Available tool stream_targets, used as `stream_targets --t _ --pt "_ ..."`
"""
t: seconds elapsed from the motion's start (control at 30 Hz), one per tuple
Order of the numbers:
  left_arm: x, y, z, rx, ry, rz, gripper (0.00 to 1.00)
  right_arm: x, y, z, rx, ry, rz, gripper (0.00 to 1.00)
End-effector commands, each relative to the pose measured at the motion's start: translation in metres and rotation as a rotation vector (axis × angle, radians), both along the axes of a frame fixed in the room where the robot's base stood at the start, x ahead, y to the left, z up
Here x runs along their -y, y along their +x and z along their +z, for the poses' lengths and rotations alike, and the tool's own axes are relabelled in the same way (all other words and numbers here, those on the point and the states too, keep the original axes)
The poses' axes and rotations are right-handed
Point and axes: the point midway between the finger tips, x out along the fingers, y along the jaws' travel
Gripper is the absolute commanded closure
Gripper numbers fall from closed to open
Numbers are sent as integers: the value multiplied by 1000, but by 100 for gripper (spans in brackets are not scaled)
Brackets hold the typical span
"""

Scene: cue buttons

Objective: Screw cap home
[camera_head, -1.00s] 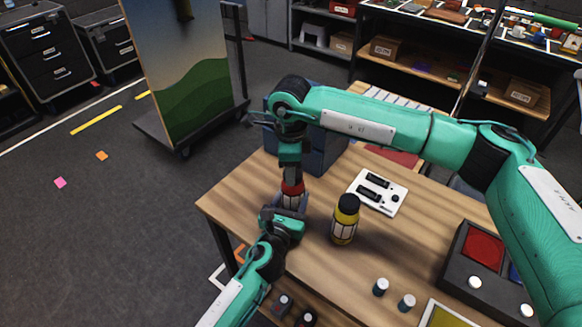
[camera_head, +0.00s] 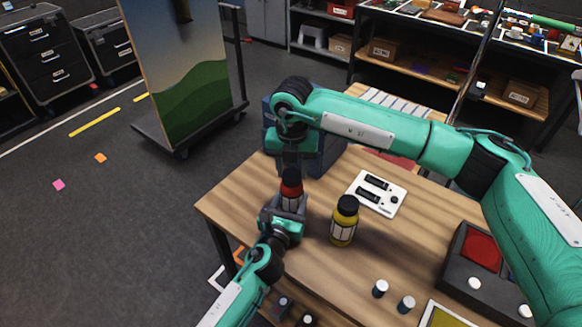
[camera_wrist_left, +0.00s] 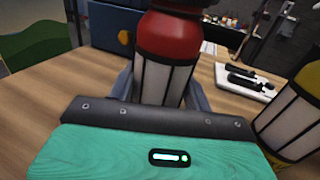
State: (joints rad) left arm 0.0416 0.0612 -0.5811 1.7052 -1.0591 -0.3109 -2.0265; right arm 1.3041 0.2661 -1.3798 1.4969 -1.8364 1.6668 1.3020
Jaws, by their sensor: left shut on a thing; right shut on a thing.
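A red bottle (camera_head: 290,188) with pale label panels stands upright near the table's left edge. It also fills the middle of the left wrist view (camera_wrist_left: 168,42). My left gripper (camera_head: 290,205) is shut around its labelled body. A dark cap (camera_head: 291,174) sits at the bottle's top, and my right gripper (camera_head: 292,165) is shut on it from above. The top of the cap is hidden by the right gripper. I cannot tell whether a gap remains under the cap.
A yellow bottle (camera_head: 343,226) with a black cap stands close to the right. A white panel (camera_head: 377,192) with dark parts lies behind it. Two small white-topped cylinders (camera_head: 380,288) and a dark box with a red pad (camera_head: 482,248) are at the front right. A blue-grey bin (camera_head: 325,150) stands behind.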

Motion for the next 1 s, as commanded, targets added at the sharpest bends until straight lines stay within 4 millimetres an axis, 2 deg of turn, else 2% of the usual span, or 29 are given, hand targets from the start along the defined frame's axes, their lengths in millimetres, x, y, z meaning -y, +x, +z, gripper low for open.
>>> stream_targets --t 0.7,0.83,0.97,1.0 --pt "0 0 -1 -1 0 0 100 5 -4 -1 0 1 -1177 79" --pt "0 0 -1 -2 0 0 100 5 -4 0 2 0 -1348 79" --pt "0 0 -1 -2 0 0 100 5 -4 0 2 0 -1335 79" --pt "0 0 -1 -2 0 0 100 5 -4 0 2 0 -1335 54"
